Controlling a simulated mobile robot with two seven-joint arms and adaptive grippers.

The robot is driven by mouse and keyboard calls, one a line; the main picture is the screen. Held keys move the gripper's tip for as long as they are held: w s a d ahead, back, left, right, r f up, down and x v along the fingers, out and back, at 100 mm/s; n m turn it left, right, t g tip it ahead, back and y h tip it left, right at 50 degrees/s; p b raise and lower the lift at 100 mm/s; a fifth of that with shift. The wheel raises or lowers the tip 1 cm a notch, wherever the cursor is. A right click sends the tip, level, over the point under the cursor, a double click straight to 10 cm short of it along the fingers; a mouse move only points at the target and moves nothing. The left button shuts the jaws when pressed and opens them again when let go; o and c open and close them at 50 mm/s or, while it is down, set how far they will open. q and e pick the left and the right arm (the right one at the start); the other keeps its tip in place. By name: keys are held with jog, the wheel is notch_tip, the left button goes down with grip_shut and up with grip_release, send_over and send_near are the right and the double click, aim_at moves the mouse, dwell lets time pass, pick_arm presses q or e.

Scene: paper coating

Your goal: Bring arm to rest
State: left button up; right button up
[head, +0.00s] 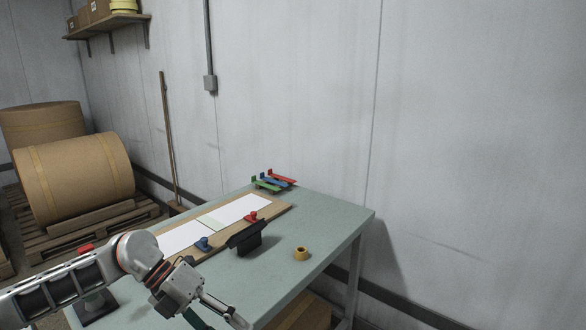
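My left arm comes in from the lower left. Its gripper (217,316) hangs over the front of the green-grey table (335,222), low in the view. The fingers run toward the bottom edge and are partly cut off, so whether they are open or shut is unclear. My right gripper is not in view.
On the table, a wooden board (276,213) carries white sheets (243,208), a blue knob (203,243) and a red knob (250,217).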

pick_arm(q)
jog(key=s+d+r+n+t+h, duration=0.25)
jog(key=d+n+h, duration=0.2)
jog(key=d, duration=0.25)
jog(key=s+d+r+n+t+h, duration=0.1)
jog(key=d+n+t+h, duration=0.3)
jog(key=d+h, duration=0.25)
jog(key=w+a+f+n+t+y, duration=0.1)
jog(key=a+f+n+t+y, duration=1.1)
jog(key=f+n, duration=0.6)
jog(key=s+a+f+n+g+y, duration=0.6)
jog(key=s+a+f+n, duration=0.2)
jog(key=s+f, duration=0.6)
jog(key=shift+s+a, duration=0.15)
jog(key=shift+a, duration=0.55)
